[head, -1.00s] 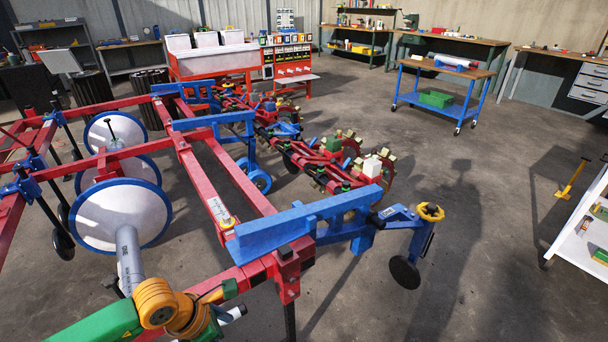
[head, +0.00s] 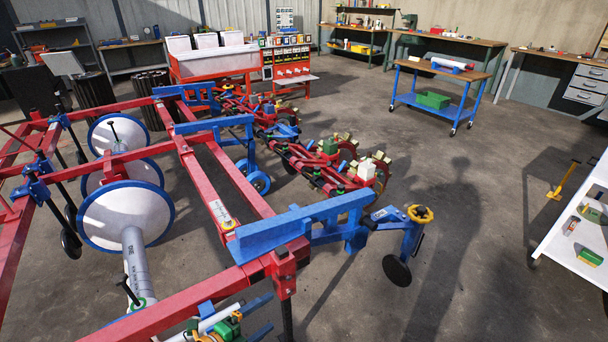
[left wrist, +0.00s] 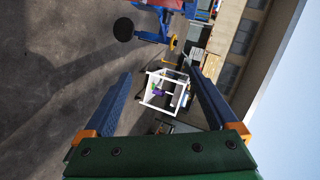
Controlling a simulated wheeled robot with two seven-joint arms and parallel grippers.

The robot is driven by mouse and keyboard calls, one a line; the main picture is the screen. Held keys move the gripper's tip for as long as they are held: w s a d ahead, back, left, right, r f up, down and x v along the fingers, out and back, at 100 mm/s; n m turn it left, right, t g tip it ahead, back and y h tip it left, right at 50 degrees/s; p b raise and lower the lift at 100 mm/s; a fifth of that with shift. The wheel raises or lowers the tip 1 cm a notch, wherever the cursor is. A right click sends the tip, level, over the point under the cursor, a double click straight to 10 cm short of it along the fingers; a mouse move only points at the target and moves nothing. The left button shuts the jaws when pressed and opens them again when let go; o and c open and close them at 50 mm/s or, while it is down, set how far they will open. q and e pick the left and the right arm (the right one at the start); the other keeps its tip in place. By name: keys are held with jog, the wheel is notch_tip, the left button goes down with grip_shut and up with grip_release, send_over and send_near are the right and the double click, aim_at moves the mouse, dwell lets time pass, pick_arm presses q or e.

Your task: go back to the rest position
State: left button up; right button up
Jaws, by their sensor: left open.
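My left gripper (head: 271,310) is low in the head view, at the bottom edge, just below the red beam of the planter (head: 135,323). Two blue fingers seem to point right there, with green and yellow parts behind them, partly cut off. In the left wrist view my left gripper (left wrist: 158,74) is open, its blue fingers wide apart and nothing between them. Part of the planter shows at the top of that view, with its dark round disc (left wrist: 123,29). My right gripper is not in view.
The planter's blue arm (head: 300,225) and dark disc (head: 397,270) lie above and right of the gripper. A white cart (head: 570,240) stands at the right; it also shows in the left wrist view (left wrist: 152,98). A blue trolley (head: 430,108) stands farther back. Floor between is open.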

pick_arm(q)
jog(key=s+a+f+n+g+y+p, duration=0.25)
jog(key=s+a+f+n+y, duration=0.6)
jog(key=s+f+n, duration=0.5)
jog(key=s+f+n+g, duration=0.3)
jog(key=s, duration=0.7)
jog(key=s+f+n+g+p, duration=0.1)
jog(key=s+f+n+g, duration=0.2)
jog(key=s, duration=0.8)
jog(key=shift+s+a+f+n+g+y, duration=0.35)
jog(key=shift+a+f+n+g, duration=0.1)
jog(key=shift+n+g, duration=0.15)
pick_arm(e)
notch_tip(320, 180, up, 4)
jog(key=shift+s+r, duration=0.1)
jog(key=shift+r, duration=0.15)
